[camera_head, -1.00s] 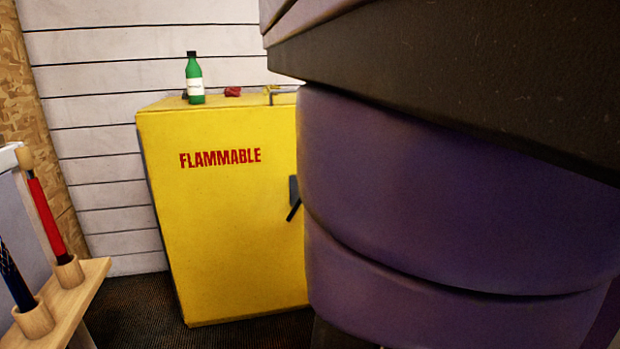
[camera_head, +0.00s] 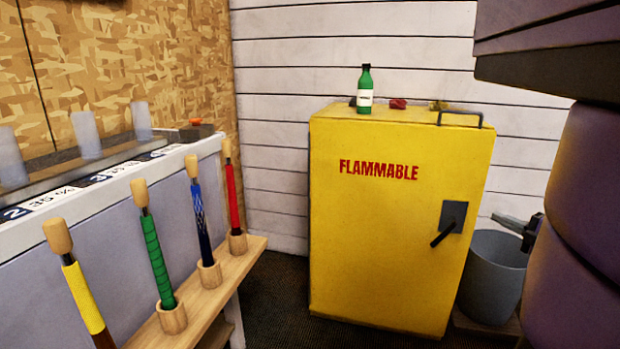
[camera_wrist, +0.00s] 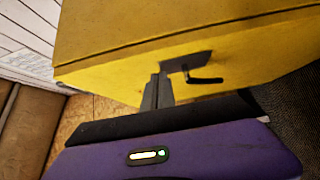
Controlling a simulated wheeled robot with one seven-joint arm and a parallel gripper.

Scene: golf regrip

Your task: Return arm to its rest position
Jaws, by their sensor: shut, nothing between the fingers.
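My gripper (camera_wrist: 158,78) shows in the wrist view as dark fingers pressed together, with nothing between them. Behind its tips is the yellow cabinet (camera_wrist: 200,50) with its black handle. In the head view the cabinet (camera_head: 395,230) stands upright, door closed, marked FLAMMABLE. A dark jointed shape above the grey bucket, beside my purple arm parts, looks like the end of my arm, partly hidden. I cannot tell from this view how far it is from the cabinet.
A wooden rack (camera_head: 220,295) with several upright golf clubs stands at left, beside a white-topped bench (camera_head: 110,175). A green bottle (camera_head: 365,92) and a red object (camera_head: 398,104) sit on the cabinet. A grey bucket (camera_head: 490,285) stands right of it. Dark floor shows between rack and cabinet.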

